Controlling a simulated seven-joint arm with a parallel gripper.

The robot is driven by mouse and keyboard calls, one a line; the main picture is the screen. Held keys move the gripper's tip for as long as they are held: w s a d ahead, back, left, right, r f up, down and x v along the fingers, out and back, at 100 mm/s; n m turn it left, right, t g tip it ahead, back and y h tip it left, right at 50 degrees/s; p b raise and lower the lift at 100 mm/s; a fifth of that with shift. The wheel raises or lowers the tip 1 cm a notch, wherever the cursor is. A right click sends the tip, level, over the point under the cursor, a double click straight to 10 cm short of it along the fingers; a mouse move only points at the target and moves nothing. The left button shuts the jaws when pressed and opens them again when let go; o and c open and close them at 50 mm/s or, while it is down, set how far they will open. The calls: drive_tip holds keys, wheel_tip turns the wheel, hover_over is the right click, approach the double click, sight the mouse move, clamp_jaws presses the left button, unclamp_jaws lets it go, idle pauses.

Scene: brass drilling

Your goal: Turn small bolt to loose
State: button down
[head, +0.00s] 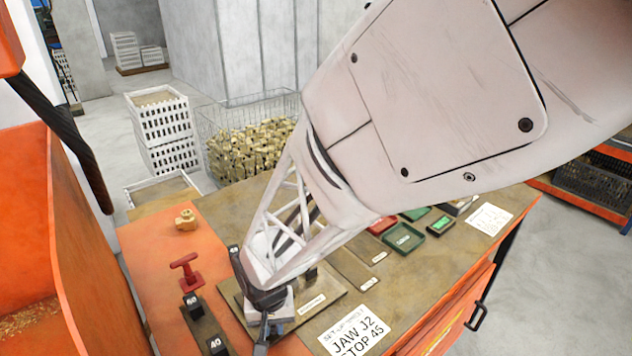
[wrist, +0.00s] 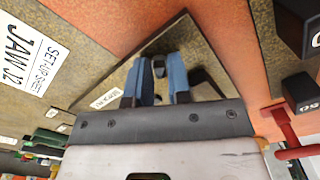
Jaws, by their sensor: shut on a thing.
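My gripper (head: 264,318) points down over a flat base plate (head: 230,298) on the bench. In the wrist view, its two blue fingers (wrist: 162,78) are close together over the same plate (wrist: 205,50). A small dark piece (wrist: 159,66) shows between the fingertips, and the gripper is shut on it. I cannot tell for certain that this piece is the small bolt, or how far it is turned. In the head view my gripper and arm hide it.
A red T-handle (head: 185,268) and dark blocks marked 40 (head: 215,345) stand left of the plate. A brass part (head: 186,220) lies behind them. A setup sheet (head: 355,332) lies at the right, with green trays (head: 404,238) beyond. An orange bin wall (head: 60,240) rises at left.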

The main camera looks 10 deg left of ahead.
drive_tip(key=n, duration=0.5)
drive_tip(key=shift+n, duration=0.3)
idle(0.4)
drive_tip(key=c, duration=1.3)
unclamp_jaws()
drive_tip(key=shift+c, duration=0.2)
drive_tip(key=shift+r, duration=3.95)
